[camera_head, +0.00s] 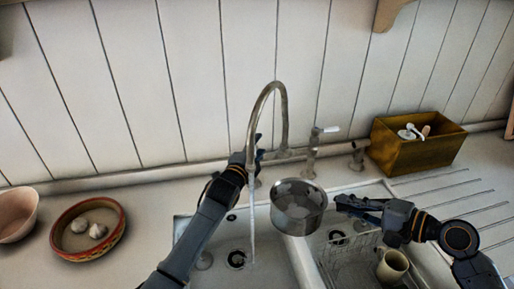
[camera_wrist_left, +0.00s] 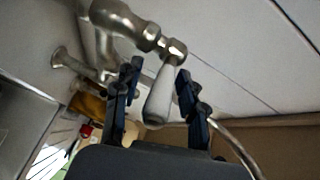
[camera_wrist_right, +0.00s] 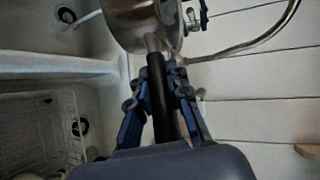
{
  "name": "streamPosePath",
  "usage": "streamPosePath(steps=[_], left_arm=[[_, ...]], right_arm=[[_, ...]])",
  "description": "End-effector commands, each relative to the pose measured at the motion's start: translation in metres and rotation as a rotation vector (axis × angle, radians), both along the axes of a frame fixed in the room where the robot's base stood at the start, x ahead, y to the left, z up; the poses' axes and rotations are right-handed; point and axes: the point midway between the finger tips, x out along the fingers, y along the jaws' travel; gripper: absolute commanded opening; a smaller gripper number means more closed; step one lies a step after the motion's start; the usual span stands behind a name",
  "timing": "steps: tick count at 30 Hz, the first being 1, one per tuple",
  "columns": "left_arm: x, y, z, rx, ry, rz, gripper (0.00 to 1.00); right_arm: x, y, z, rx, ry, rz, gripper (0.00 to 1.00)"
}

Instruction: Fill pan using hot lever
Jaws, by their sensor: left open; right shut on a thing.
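The metal pan (camera_head: 298,212) is held above the divider between the sink basins, right of the water stream. My right gripper (camera_head: 345,203) is shut on its dark handle (camera_wrist_right: 160,95). I cannot tell whether the pan holds water. The curved tap (camera_head: 268,92) runs a thin stream of water (camera_head: 252,225) into the left basin, apart from the pan. My left gripper (camera_head: 254,152) is open behind the spout. In the left wrist view its fingers stand on either side of the white hot lever (camera_wrist_left: 161,98). In the head view that lever is hidden.
The other tap lever (camera_head: 328,130) stands right of the spout. A wire rack (camera_head: 345,262) with a cup (camera_head: 391,266) sits in the right basin (camera_head: 365,192). A wooden box (camera_head: 418,152) is at the back right. A bowl with garlic (camera_head: 75,247) is at left.

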Motion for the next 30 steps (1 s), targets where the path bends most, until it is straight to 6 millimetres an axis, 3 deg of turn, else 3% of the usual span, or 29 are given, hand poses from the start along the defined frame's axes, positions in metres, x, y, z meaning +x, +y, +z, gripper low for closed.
streamPosePath(steps=[3, 9, 30], left_arm=[[-0.0002, 0.0001, 0.0001, 0.000, 0.000, 0.000, 0.41], [-0.0002, 0.0003, -0.0002, -0.001, 0.001, 0.000, 0.00], [0.0003, 0.0000, 0.0027, 0.002, -0.007, -0.039, 0.00]], right_arm=[[0.0006, 0.0002, 0.0030, 0.005, -0.005, -0.001, 0.00], [0.0006, 0.0002, 0.0030, 0.005, -0.005, -0.001, 0.00], [0.0006, 0.0002, 0.0031, 0.005, -0.005, -0.001, 0.00]])
